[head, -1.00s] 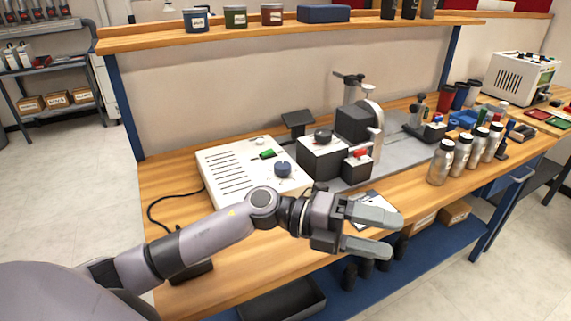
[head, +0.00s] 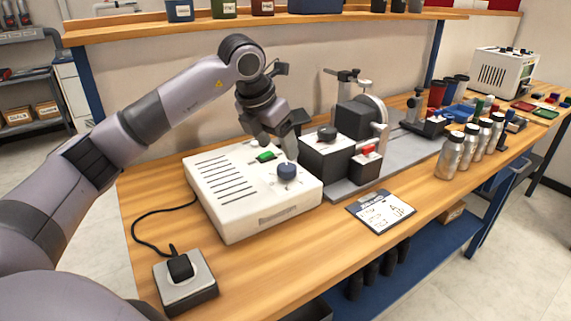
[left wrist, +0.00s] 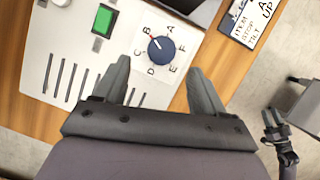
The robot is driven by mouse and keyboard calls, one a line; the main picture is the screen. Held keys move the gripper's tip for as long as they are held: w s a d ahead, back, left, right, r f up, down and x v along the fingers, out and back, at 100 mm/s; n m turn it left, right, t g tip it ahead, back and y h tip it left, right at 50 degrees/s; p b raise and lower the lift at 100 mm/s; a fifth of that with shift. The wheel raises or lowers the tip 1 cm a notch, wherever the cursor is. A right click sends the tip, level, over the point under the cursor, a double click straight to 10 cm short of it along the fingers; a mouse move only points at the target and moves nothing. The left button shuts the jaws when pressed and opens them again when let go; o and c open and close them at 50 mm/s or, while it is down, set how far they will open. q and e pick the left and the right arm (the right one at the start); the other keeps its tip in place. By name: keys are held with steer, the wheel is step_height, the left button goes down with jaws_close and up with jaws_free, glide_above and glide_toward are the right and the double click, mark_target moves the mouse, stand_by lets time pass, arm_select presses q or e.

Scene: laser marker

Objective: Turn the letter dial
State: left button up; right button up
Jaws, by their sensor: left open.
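The letter dial is a blue knob (head: 287,171) on top of the white control box (head: 262,216). In the left wrist view the dial (left wrist: 161,49) has letters A to F around it, and its red mark points up-left, near B and C. My left gripper (head: 277,147) is above the box, just behind the dial, pointing down. In the left wrist view my left gripper (left wrist: 160,75) is open and empty, its fingers spread to either side below the dial, apart from it.
A green button (head: 266,156) is beside the dial. The marking machine (head: 325,158) stands close on the right. A clipboard (head: 381,211) lies on the bench front; metal bottles (head: 450,155) stand further right. A black-knobbed switch box (head: 185,283) sits at the front left.

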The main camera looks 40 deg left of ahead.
mark_target(286, 166)
arm_select(q)
steer(key=x, duration=0.6)
steer(key=shift+w+d+f, duration=0.1)
steer(key=shift+d+f, duration=0.05)
steer(key=shift+f, duration=0.15)
steer(key=c, duration=1)
